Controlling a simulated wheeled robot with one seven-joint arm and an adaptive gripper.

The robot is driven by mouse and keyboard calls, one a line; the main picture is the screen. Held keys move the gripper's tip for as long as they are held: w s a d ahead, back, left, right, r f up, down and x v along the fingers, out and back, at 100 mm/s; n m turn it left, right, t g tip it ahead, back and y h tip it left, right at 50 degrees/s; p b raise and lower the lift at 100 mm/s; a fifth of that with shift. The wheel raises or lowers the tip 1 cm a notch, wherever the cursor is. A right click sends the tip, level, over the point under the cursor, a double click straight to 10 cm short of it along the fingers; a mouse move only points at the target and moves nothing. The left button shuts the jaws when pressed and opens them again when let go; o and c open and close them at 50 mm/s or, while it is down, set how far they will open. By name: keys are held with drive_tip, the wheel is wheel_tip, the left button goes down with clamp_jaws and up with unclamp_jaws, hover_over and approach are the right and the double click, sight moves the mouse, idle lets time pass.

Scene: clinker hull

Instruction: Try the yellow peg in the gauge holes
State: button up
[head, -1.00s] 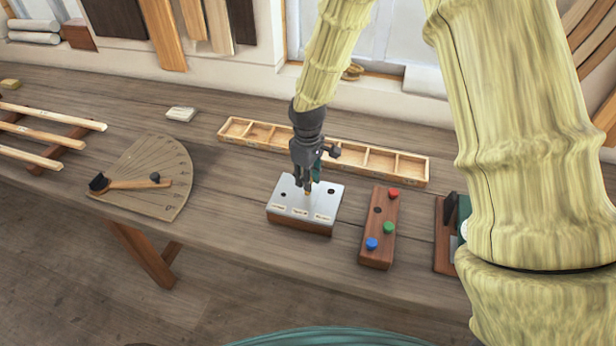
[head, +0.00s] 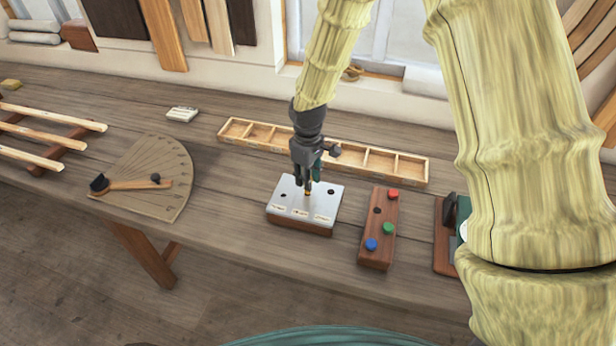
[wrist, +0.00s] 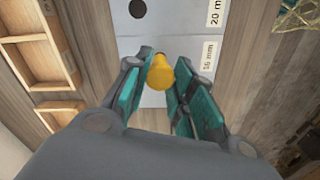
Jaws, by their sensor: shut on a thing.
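The yellow peg (wrist: 161,72) is between the fingertips of my gripper (wrist: 163,82), which is shut on it. In the head view my gripper (head: 307,180) points down over the middle of the gauge block (head: 285,206), a metal plate on a wooden base. The peg's lower end (head: 308,193) shows just below the fingers, at the middle hole. I cannot tell whether it is in the hole. The left and right holes are uncovered. In the wrist view the plate (wrist: 182,45) has labels reading 16 mm and 20 mm, with a dark open hole by the latter.
A wooden peg rack (head: 372,250) right of the block holds red, green and blue pegs and has one empty hole. A long compartmented tray (head: 412,168) lies behind. A wooden protractor (head: 150,195) is at left. A green-and-wood item (head: 447,235) stands at right.

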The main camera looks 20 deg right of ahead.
drive_tip(key=shift+r+p, duration=0.75)
drive_tip(key=shift+r, duration=0.45)
drive_tip(key=shift+f, duration=0.1)
